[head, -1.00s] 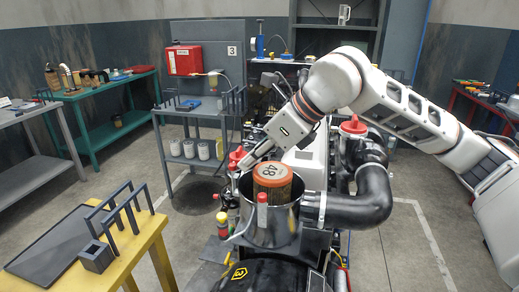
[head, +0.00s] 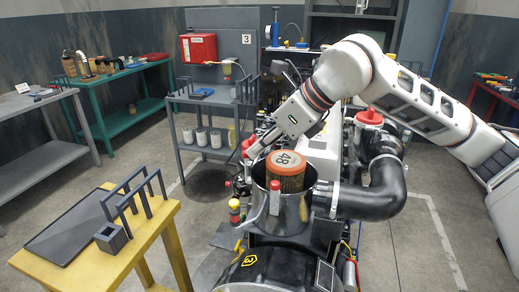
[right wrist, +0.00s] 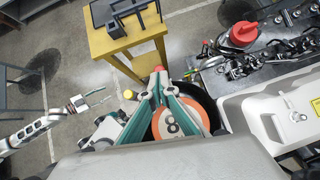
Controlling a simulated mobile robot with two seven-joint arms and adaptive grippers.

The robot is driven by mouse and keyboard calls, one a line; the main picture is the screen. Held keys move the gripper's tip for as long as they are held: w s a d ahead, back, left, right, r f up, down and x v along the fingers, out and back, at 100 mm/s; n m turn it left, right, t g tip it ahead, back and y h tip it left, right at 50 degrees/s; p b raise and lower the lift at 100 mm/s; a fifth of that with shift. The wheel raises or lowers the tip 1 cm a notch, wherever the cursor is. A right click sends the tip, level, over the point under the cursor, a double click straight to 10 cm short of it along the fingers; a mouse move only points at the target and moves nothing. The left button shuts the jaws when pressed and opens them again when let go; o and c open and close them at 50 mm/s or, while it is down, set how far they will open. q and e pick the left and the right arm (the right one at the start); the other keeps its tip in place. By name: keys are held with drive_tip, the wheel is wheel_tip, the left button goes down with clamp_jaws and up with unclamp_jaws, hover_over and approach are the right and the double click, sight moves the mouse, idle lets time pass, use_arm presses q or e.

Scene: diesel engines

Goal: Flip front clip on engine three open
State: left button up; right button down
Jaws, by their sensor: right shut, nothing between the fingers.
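The engine's round metal filter housing (head: 300,208) stands open-topped, with an orange-rimmed filter (head: 287,167) marked 48 inside. The front clip (head: 274,197), red-tipped, stands upright against the housing's near side. My right gripper (head: 253,150) is shut and empty beside the housing's far-left rim, close to another red part (head: 247,146); I cannot tell whether they touch. In the right wrist view, its teal fingers (right wrist: 158,82) cross over the filter (right wrist: 172,122), tips close to a red tip (right wrist: 158,69). My left gripper (right wrist: 92,99) is small there, away from the housing; its opening is unclear.
A yellow table (head: 100,267) with a dark tray (head: 72,232) and a rack stands front left. A black pipe (head: 375,200) runs along the housing's right side. Floor is open between the yellow table and back benches.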

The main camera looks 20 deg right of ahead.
drive_tip(key=shift+w+a+r, duration=0.1)
drive_tip(key=shift+w+a, duration=0.2)
drive_tip(key=shift+a, duration=0.1)
drive_tip(key=w+a+f+h, duration=0.1)
drive_tip(key=w+a, duration=0.1)
drive_tip(key=a, duration=0.2)
drive_tip(key=w+a+f+g, duration=0.1)
drive_tip(key=w+a+f, duration=0.1)
drive_tip(key=w+a, duration=0.1)
drive_tip(key=shift+w+a+f+h+b, duration=0.25)
drive_tip(key=shift+a+h+b, duration=0.15)
drive_tip(key=shift+a, duration=0.2)
idle(0.3)
drive_tip(key=shift+s+d+f, duration=0.1)
drive_tip(key=shift+d, duration=0.05)
idle(1.2)
